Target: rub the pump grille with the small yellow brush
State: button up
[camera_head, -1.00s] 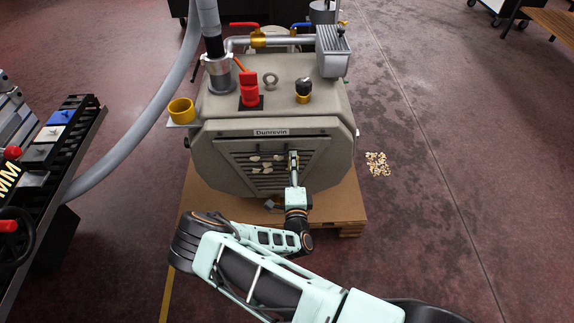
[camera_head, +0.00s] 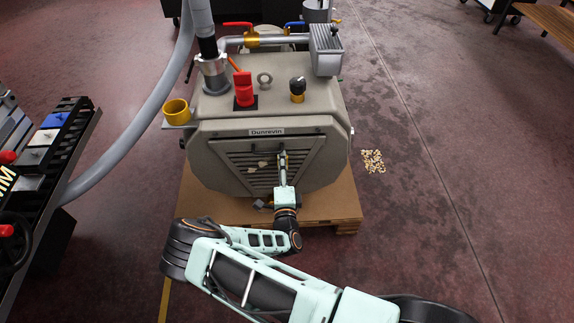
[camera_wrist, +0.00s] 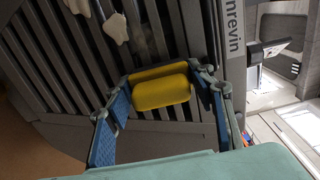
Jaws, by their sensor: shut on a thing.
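The pump is a grey housing (camera_head: 315,155) with a "Dunrevin" label. Its slatted grille (camera_head: 250,180) is on the sloped front face and fills much of the wrist view (camera_wrist: 60,60). A few pale flakes (camera_head: 262,164) cling to the slats left of my gripper, and they show at the top left of the wrist view (camera_wrist: 116,27). My gripper (camera_head: 283,157) is in front of the grille's upper middle. In the wrist view, my gripper (camera_wrist: 165,85) is shut on the small yellow brush (camera_wrist: 162,90), which lies against or just off the slats. Its bristles are hidden.
A yellow cup (camera_head: 176,112) sits on a side bracket at the pump's left. Red (camera_head: 244,90) and black (camera_head: 297,88) knobs and a grey hose (camera_head: 140,120) are above and beside it. The pump stands on a wooden pallet (camera_head: 335,205). Pale bits (camera_head: 373,161) lie on the floor at right.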

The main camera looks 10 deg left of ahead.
aim_at(262, 157)
jog(key=shift+s+a, duration=0.25)
jog(key=shift+a, duration=0.6)
jog(key=shift+s+a, duration=0.25)
jog(key=shift+a, duration=0.55)
jog(key=shift+s+a+b, duration=0.15)
jog(key=shift+a+b, duration=0.15)
jog(key=shift+a, duration=0.55)
jog(key=shift+s+a+b, duration=0.15)
jog(key=shift+a+b, duration=0.1)
jog(key=shift+a, duration=0.55)
jog(key=shift+p+v, duration=0.5)
jog(key=shift+v, duration=0.35)
jog(key=shift+p+v, duration=0.6)
jog(key=shift+v, duration=1.55)
jog(key=shift+s+d, duration=0.1)
jog(key=shift+p+v, duration=0.4)
jog(key=shift+v, duration=0.95)
